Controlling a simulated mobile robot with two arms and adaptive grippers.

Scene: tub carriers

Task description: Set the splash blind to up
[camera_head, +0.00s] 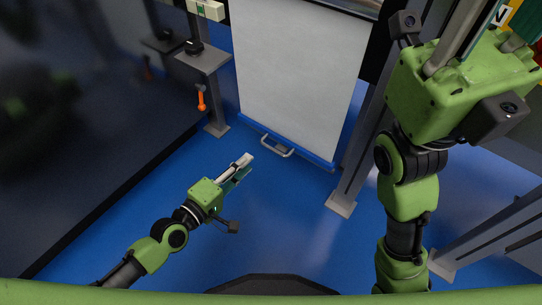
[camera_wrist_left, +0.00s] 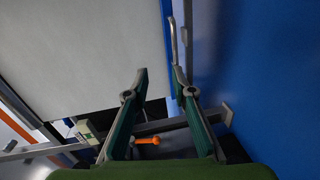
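The splash blind (camera_head: 300,75) is a pale grey-white sheet hanging low, with a blue bar (camera_head: 312,153) along its bottom edge. A light grey handle (camera_head: 277,146) sticks out from that bar. In the left wrist view the sheet (camera_wrist_left: 85,50) fills the upper left, and the handle (camera_wrist_left: 173,45) shows just beyond the fingertips. My left gripper (camera_head: 245,168) is in front of the handle and slightly left of it, apart from it. Its fingers (camera_wrist_left: 159,73) are spread with nothing between the tips. My right gripper is raised at the upper right (camera_head: 470,45); its fingertips are cut off.
A grey post with a small shelf (camera_head: 203,58) and an orange lever (camera_head: 201,98) stands left of the blind. A grey upright (camera_head: 355,165) stands at its right. A dark panel (camera_head: 85,130) fills the left. The blue floor (camera_head: 300,220) before the blind is clear.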

